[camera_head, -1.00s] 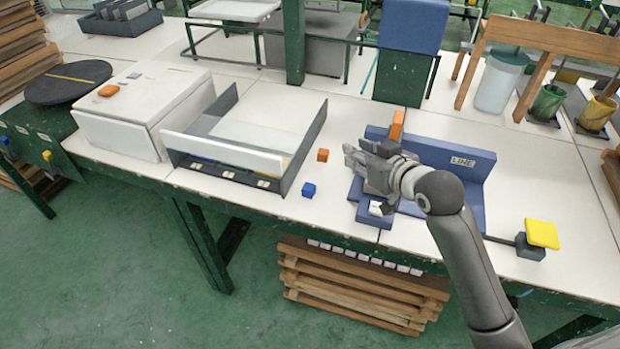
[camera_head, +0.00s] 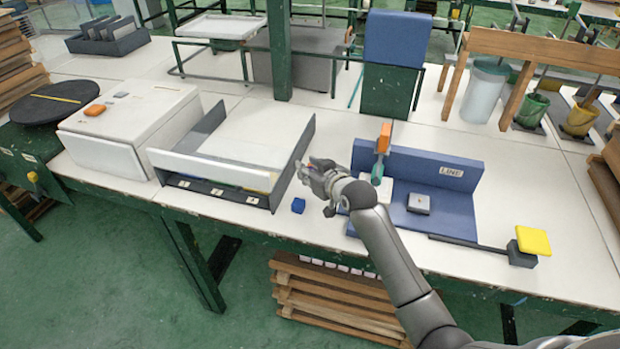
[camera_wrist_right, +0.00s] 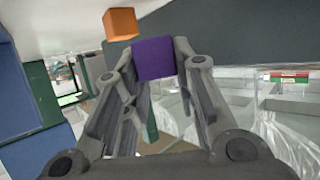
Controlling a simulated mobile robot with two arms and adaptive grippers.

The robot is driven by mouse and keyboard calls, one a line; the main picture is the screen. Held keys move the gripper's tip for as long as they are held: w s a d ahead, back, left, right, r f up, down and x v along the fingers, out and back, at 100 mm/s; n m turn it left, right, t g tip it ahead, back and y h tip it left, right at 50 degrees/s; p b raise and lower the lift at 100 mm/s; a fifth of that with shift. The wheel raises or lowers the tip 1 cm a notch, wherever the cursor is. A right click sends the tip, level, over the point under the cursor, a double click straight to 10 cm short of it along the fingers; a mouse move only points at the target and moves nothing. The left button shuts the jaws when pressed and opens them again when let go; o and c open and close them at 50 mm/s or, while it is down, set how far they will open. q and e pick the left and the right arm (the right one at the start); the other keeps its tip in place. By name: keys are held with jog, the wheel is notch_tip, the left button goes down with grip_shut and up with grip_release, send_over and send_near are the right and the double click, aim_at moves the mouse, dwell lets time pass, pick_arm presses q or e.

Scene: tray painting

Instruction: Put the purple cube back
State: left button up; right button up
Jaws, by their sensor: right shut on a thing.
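The purple cube (camera_wrist_right: 153,60) is pinched between the fingertips of my right gripper (camera_wrist_right: 155,48) in the right wrist view. In the head view my right gripper (camera_head: 309,171) is over the table, just right of the grey-walled tray (camera_head: 290,180) and behind the blue cube (camera_head: 298,205). The purple cube is too small and covered to make out there. An orange cube (camera_wrist_right: 121,23) shows just beyond the fingertips in the wrist view; in the head view my gripper hides it. My left gripper is not in view.
A blue fixture labelled LINE (camera_head: 462,189) stands right of my right arm. It holds a white block (camera_head: 407,192) and a grey piece (camera_head: 419,204). A white box (camera_head: 115,150) stands left of the tray.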

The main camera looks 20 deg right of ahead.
notch_tip(320, 180, down, 3)
jog(key=shift+r, duration=0.1)
jog(key=shift+s, duration=0.1)
jog(key=shift+s+f, duration=0.1)
jog(key=shift+f, duration=0.5)
jog(key=o, duration=0.9)
jog(key=shift+s+f, duration=0.15)
jog(key=shift+f, duration=0.15)
jog(key=shift+c, duration=0.2)
jog(key=shift+r, duration=0.55)
jog(key=v, duration=0.7)
jog(key=r+p+v, duration=0.1)
jog(key=v, duration=0.3)
jog(key=shift+s+d+r, duration=0.1)
jog(key=shift+s+d, duration=0.05)
jog(key=shift+d, duration=0.05)
